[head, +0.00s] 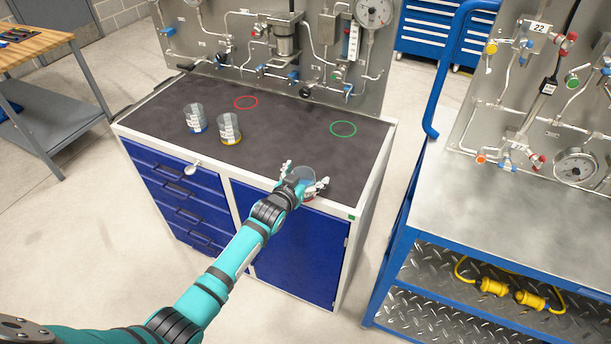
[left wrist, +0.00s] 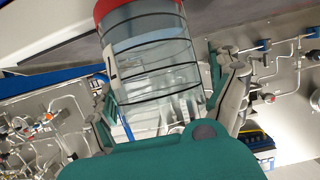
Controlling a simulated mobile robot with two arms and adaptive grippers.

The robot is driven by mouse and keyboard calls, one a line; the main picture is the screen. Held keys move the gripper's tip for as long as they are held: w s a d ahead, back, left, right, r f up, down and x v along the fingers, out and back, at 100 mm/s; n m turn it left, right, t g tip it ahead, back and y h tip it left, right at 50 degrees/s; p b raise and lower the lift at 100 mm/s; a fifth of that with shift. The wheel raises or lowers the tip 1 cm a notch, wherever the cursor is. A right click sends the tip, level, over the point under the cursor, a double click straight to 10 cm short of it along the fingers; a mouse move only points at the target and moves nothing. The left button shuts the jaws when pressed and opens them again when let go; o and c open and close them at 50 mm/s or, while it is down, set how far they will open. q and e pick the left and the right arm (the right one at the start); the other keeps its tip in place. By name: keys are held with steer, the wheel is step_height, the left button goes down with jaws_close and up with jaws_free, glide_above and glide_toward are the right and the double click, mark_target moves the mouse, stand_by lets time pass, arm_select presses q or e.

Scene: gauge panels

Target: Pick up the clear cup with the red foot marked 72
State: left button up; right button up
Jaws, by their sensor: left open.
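A clear cup with a red foot (left wrist: 150,52) fills the upper middle of the left wrist view. Its red foot is at the top edge there, and only part of a dark marking shows, so I cannot read the number. In the head view the cup (head: 304,173) stands near the front edge of the dark bench top. My left gripper (head: 305,183) is open, with one finger on each side of the cup. I cannot tell whether the fingers touch it. My right gripper is not in view.
A blue-footed cup (head: 195,118) and a yellow-footed cup (head: 229,129) stand further left on the bench (head: 290,140). A red ring (head: 246,102) and a green ring (head: 343,129) lie flat and empty. A gauge panel (head: 225,50) rises behind. A blue-framed cart (head: 500,215) stands right.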

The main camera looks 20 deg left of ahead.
arm_select(q)
steer(key=shift+s+a+r, duration=0.1)
steer(key=shift+s, duration=0.5)
steer(key=v, duration=1.1)
steer(key=shift+w, duration=0.1)
